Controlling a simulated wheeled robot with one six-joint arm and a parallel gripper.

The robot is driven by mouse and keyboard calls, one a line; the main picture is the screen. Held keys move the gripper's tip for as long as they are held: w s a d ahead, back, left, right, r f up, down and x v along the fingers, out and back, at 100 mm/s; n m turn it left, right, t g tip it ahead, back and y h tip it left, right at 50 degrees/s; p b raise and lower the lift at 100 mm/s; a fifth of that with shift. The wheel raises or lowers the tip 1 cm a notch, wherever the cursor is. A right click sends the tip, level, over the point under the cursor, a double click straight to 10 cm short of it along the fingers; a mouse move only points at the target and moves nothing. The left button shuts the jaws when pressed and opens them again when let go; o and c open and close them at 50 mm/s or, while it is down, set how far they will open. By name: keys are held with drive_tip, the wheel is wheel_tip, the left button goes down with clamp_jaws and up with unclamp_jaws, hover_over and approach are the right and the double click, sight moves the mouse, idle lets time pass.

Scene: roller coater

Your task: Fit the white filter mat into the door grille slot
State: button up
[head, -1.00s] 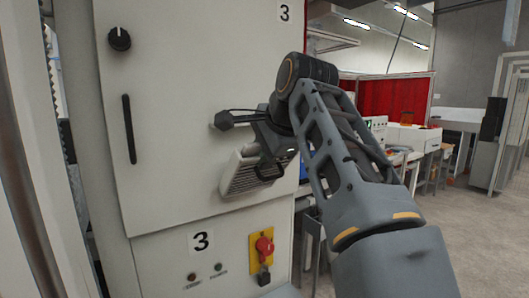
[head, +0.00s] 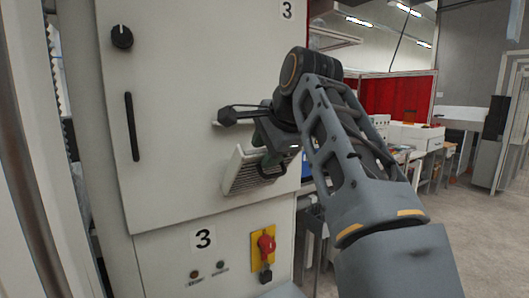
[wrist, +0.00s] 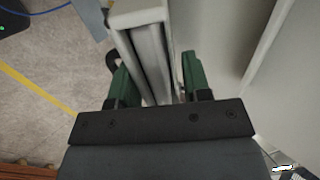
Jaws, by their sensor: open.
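The grille (head: 236,176) is a pale slatted housing that sticks out from the cabinet door, low on its right side. In the wrist view its long pale housing (wrist: 140,18) runs between my fingers, with dark lines along its top. A pale strip lies between those lines; I cannot tell whether it is the white filter mat or part of the housing. No separate mat shows elsewhere. My gripper (head: 266,152) is at the top of the grille. Its green fingers (wrist: 156,82) are apart, one on each side of the housing. The grille's right part is partly hidden by my gripper.
The cabinet door (head: 180,120) stands close beside my gripper. It has a black knob (head: 122,37) and a dark handle (head: 131,128). Below are a red switch on a yellow plate (head: 257,248) and small lamps. Open floor (head: 470,225) lies to the right.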

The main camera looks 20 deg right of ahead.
drive_tip(key=p+v, duration=0.3)
drive_tip(key=v, duration=0.9)
drive_tip(key=shift+r, duration=0.25)
drive_tip(key=shift+s, duration=0.15)
